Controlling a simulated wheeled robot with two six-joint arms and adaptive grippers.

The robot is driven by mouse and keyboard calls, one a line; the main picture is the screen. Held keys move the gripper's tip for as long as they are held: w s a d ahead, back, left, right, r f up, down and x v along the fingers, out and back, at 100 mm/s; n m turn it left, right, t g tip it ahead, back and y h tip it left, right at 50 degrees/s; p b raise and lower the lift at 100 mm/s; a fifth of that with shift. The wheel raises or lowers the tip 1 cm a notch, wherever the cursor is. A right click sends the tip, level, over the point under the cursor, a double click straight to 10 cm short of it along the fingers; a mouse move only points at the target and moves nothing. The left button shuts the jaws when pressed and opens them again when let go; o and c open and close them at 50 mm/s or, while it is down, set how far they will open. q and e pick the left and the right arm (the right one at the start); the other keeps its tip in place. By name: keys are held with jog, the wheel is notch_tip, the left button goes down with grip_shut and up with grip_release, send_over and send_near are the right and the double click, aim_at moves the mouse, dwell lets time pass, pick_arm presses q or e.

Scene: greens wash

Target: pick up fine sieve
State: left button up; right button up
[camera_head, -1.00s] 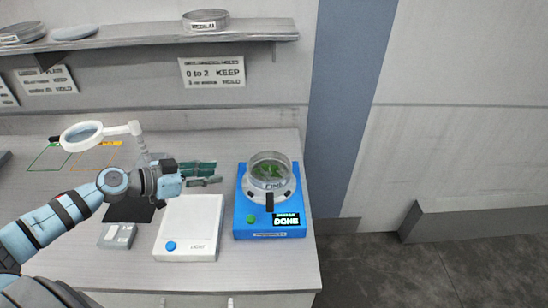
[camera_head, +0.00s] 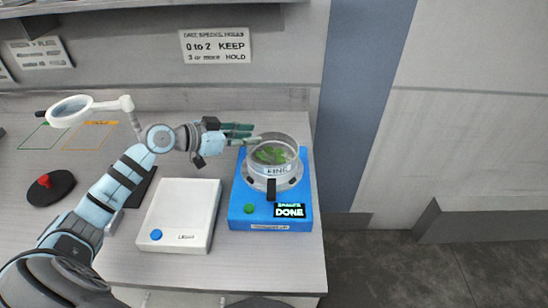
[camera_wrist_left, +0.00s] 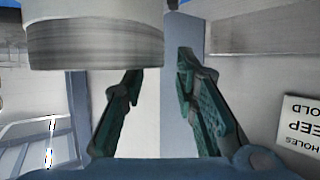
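The fine sieve (camera_head: 290,164) is a round, clear-walled ring with a "FINE" label and green leaves inside. It sits upright on a blue machine (camera_head: 240,208) whose screen reads "DONE". My left gripper (camera_head: 254,134) is at the sieve's left rear rim, fingers pointing right. Its two green fingers are apart with nothing between them. In the left wrist view the open fingers (camera_wrist_left: 160,80) show with a grey cylindrical wall (camera_wrist_left: 95,45), likely the sieve, at upper left, overlapping one fingertip. I cannot tell whether they touch. My right gripper is not in view.
A white box with a blue button (camera_head: 180,215) stands left of the machine. A red button on a black disc (camera_head: 45,187) and a magnifier lamp (camera_head: 70,110) are further left. A shelf (camera_head: 150,10) overhangs the back. The counter's right edge is close to the machine.

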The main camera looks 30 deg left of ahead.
aim_at(260, 135)
pick_arm(q)
jog(key=x, duration=0.3)
jog(key=shift+w+d+r+p, duration=0.15)
jog(key=shift+w+r+p, duration=0.05)
jog(key=shift+w+p, duration=0.1)
jog(key=shift+w+d+f, duration=0.1)
jog(key=shift+d+f, duration=0.05)
jog(key=shift+f, duration=0.05)
jog(key=shift+w, duration=0.1)
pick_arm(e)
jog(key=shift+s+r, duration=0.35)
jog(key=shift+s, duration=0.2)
pick_arm(q)
jog(key=shift+f, duration=0.1)
jog(key=c, duration=0.6)
grip_shut()
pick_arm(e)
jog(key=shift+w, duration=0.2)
